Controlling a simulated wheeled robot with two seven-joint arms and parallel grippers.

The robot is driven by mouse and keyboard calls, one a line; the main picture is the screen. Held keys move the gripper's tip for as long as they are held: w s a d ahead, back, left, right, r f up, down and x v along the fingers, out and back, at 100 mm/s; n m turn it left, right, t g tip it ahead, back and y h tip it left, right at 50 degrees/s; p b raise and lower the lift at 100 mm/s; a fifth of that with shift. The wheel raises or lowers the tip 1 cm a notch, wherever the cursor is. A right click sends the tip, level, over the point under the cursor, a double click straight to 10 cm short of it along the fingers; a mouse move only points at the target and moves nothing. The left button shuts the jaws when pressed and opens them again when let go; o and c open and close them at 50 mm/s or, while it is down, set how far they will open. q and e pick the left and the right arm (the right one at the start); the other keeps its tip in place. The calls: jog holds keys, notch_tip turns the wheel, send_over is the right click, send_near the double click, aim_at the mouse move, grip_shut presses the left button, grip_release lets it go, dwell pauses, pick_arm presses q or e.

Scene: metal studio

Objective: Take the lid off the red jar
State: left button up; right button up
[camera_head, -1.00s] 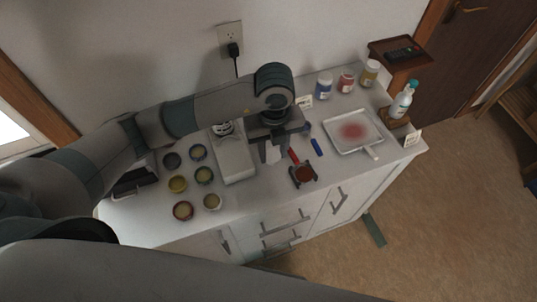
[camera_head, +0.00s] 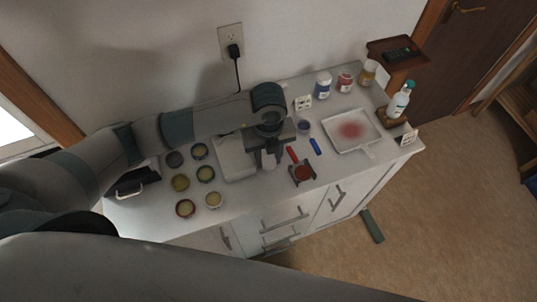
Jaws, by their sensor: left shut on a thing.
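The red jar (camera_head: 345,83) stands upright at the back right of the white counter, between a blue jar (camera_head: 323,87) and a yellow jar (camera_head: 368,73). Its top is too small to tell whether a lid sits on it. My left gripper (camera_head: 268,161) points down over the counter's middle, well left of and nearer than the red jar. It is shut on a small pale thing, mostly hidden by the fingers; I cannot tell if this is a lid. My right gripper is not in view.
Several small round pots (camera_head: 181,183) stand left of a pale flat board (camera_head: 233,160). A dark-framed red dish (camera_head: 303,173), a blue stick (camera_head: 315,146), a white tray with a red stain (camera_head: 366,142) and a pump bottle (camera_head: 399,100) are to the right.

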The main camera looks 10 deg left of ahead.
aim_at(269, 161)
pick_arm(q)
jog(key=shift+f, duration=0.25)
jog(key=o, duration=0.9)
jog(key=shift+c, duration=0.2)
jog(key=shift+r, duration=0.2)
jog(key=shift+r+b, duration=0.3)
jog(key=shift+r, duration=0.15)
notch_tip(269, 161, up, 11)
jog(key=b, duration=0.2)
jog(key=shift+b, duration=0.35)
jog(key=shift+r, duration=0.2)
